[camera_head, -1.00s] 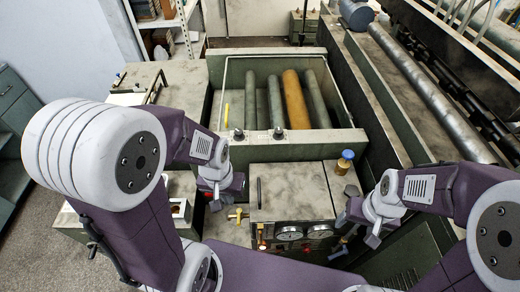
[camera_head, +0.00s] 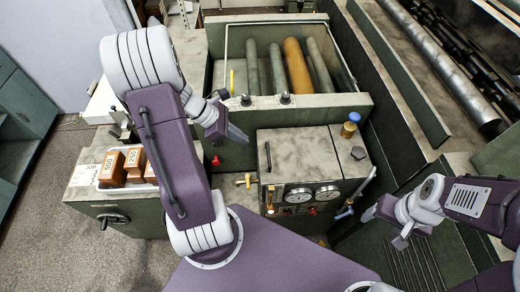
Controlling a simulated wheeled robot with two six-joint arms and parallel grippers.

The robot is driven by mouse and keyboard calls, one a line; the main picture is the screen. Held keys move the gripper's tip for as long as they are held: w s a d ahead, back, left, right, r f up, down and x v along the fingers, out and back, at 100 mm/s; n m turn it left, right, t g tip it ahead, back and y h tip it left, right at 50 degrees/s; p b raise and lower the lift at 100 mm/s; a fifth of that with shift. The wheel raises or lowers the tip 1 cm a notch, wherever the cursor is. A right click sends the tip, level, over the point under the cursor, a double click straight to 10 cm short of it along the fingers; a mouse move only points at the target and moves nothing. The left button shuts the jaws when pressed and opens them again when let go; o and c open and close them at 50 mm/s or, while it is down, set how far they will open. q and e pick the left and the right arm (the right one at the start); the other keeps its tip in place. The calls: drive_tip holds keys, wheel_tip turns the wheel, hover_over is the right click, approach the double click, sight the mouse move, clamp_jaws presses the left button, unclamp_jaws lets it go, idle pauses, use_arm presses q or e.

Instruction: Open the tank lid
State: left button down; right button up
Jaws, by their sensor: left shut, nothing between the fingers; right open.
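The tank's grey, stained lid (camera_head: 305,153) lies flat and closed on top of the tank in the middle of the head view. A dark bar handle (camera_head: 267,157) stands at its left edge. The tank's front (camera_head: 330,211) carries two round gauges. My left gripper (camera_head: 236,134) is shut and empty, just left of the lid and apart from the handle in the picture. My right gripper (camera_head: 384,227) is open and empty, right of the tank's front and away from the lid.
Behind is an open bin (camera_head: 325,101) of rollers. A yellow valve handle (camera_head: 246,180) is left of the tank. Orange boxes (camera_head: 112,167) sit on the left cabinet.

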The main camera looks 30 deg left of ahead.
sight(260, 156)
use_arm(q)
drive_tip(key=b+x, duration=0.1)
drive_tip(key=x, duration=0.9)
drive_tip(key=shift+s+d, duration=0.1)
drive_tip(key=shift+d, duration=0.05)
